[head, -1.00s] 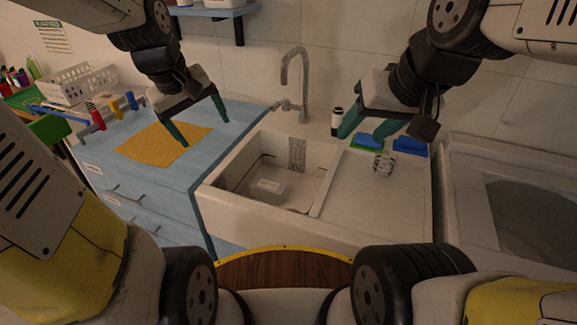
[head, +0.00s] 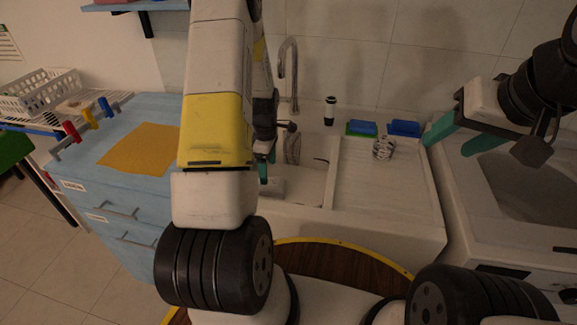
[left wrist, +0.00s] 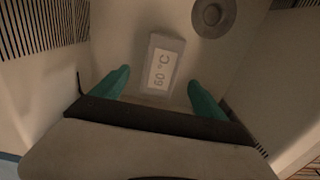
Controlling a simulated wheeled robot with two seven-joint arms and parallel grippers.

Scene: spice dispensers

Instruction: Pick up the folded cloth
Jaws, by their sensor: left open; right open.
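A pale block-shaped thing (left wrist: 161,63) with a "60 °C" label lies in the sink basin; I cannot tell whether it is folded cloth. It shows partly in the head view (head: 275,187). My left gripper (left wrist: 158,80) is open above the basin, its teal fingertips to either side of the block's near end, with no contact visible. In the head view my left arm hides much of this gripper (head: 267,165). A flat yellow cloth (head: 140,148) lies on the blue counter. My right gripper (head: 452,137) is open and empty, right of the drainboard.
The white sink (head: 340,225) has a tap (head: 289,70) behind it and a round drain (left wrist: 212,14). Blue sponges (head: 404,128), a wire coil (head: 384,149) and a black-topped bottle (head: 330,111) stand at the back. A white basket (head: 40,95) is far left.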

